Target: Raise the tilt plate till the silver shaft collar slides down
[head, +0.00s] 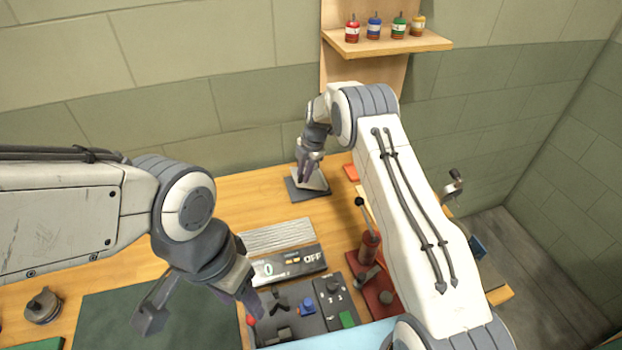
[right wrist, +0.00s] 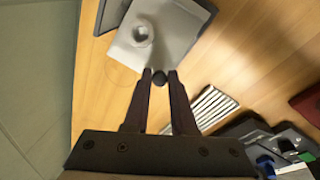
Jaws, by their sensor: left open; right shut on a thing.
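The tilt plate (right wrist: 165,50) is a light grey plate over a dark base (head: 305,193) at the back of the bench; the plate (head: 317,181) looks tilted up from it. The silver shaft collar (right wrist: 143,33) is a small ring on the plate in the right wrist view, away from the gripper; I cannot make it out in the head view. My right gripper (head: 309,168) is shut on the plate's round black knob (right wrist: 160,77) at its near edge. My left gripper (head: 200,305) is open and empty above the bench's front left.
A ribbed silver panel with a display (head: 283,262) and a dark control box (head: 310,312) lie in the middle. A red lever device (head: 369,245) stands to their right. A shelf with small bottles (head: 385,42) hangs on the wall. Bare wood lies left of the plate.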

